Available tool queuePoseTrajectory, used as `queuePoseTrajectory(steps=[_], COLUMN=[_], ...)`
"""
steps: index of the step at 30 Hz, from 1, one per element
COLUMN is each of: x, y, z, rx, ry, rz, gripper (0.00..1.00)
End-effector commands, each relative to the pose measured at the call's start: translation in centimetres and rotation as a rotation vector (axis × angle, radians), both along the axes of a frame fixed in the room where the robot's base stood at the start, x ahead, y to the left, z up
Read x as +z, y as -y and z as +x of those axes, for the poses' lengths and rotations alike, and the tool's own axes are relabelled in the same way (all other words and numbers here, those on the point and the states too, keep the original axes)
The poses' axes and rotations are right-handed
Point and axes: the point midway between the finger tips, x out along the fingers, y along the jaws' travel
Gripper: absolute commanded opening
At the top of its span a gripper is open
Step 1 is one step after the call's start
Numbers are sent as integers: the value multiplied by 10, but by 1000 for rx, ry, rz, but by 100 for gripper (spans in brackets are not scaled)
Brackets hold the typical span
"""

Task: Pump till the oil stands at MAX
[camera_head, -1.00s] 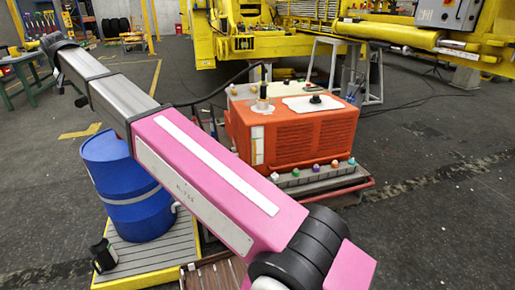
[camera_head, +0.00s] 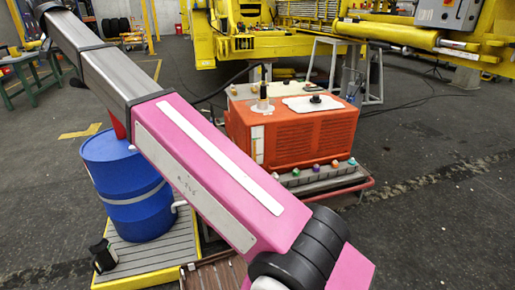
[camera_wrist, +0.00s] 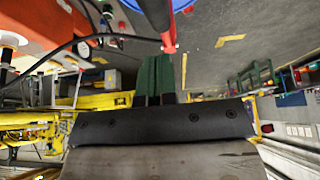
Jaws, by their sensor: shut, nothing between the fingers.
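In the wrist view my gripper (camera_wrist: 158,90) shows dark green fingers, closed together with nothing between them. A red rod with a pale tip (camera_wrist: 168,45) lies just beyond the fingertips, next to a dark bar (camera_wrist: 153,12); I cannot tell whether the fingers touch it. In the head view a red part (camera_head: 118,129) stands on top of the blue drum (camera_head: 128,180), partly behind my arm. The orange unit (camera_head: 305,138) has a pale upright strip (camera_head: 258,146) on its left side, perhaps a level gauge. No oil level or MAX mark is readable. My gripper is not visible in the head view.
The drum stands on a yellow-edged slatted platform (camera_head: 150,262) with a small black object (camera_head: 103,256) at its corner. Several coloured knobs (camera_head: 318,168) line the orange unit's front. A dark hose (camera_wrist: 60,50) crosses the wrist view. Open floor lies at right.

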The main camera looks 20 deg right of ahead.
Motion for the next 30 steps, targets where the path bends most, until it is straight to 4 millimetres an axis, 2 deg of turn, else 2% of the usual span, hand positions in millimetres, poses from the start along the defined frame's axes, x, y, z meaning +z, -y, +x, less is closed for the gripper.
queuePoseTrajectory(steps=[16,30], x=[-3,-51], y=[0,0], z=[0,-1], rx=[0,0], ry=[0,0], rz=[0,0], gripper=[0,0])
